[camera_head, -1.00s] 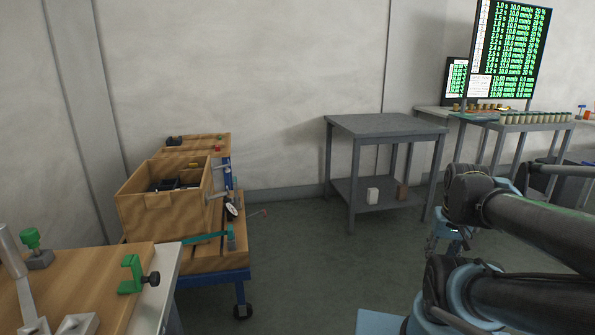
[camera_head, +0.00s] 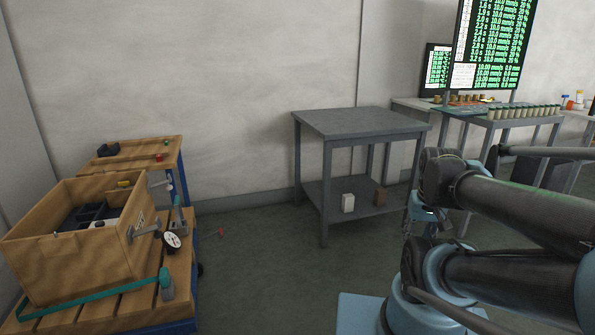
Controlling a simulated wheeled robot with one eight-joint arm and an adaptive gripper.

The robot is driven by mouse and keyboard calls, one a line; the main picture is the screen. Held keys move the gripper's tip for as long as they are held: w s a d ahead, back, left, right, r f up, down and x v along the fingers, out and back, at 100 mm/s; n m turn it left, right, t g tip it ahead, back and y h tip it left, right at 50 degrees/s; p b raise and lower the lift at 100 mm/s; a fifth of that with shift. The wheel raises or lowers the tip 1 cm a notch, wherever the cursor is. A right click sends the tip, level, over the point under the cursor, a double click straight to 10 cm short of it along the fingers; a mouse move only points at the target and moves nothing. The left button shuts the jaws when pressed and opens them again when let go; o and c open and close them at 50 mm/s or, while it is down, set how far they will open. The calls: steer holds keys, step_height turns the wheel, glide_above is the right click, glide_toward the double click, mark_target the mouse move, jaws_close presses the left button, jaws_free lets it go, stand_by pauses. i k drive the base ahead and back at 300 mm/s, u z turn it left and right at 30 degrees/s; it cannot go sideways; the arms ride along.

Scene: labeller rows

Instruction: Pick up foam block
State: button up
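A small white block (camera_head: 348,203) stands upright on the lower shelf of a grey table. A small brown block (camera_head: 380,197) stands to its right on the same shelf. I cannot tell for sure which one is the foam block. My arm is folded at the right of the view. My gripper (camera_head: 427,222) appears small and partly hidden among the arm links, to the right of the shelf and apart from both blocks. Its fingers are too unclear to tell whether they are open or shut.
The grey table (camera_head: 360,122) has a bare top. A wooden crate (camera_head: 70,255) with dark items sits on a slatted pallet cart at left. A bench (camera_head: 500,118) with a row of small containers and screens stands at back right.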

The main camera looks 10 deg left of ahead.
mark_target(104, 151)
steer(key=u, duration=0.1)
steer(key=i, duration=1.2)
steer(key=u, duration=0.5)
steer(key=i, duration=1.1)
steer(key=u, duration=1.2)
steer(key=i, duration=0.75)
steer(key=u, duration=0.8)
steer(key=i, duration=0.35)
steer(key=u, duration=0.15)
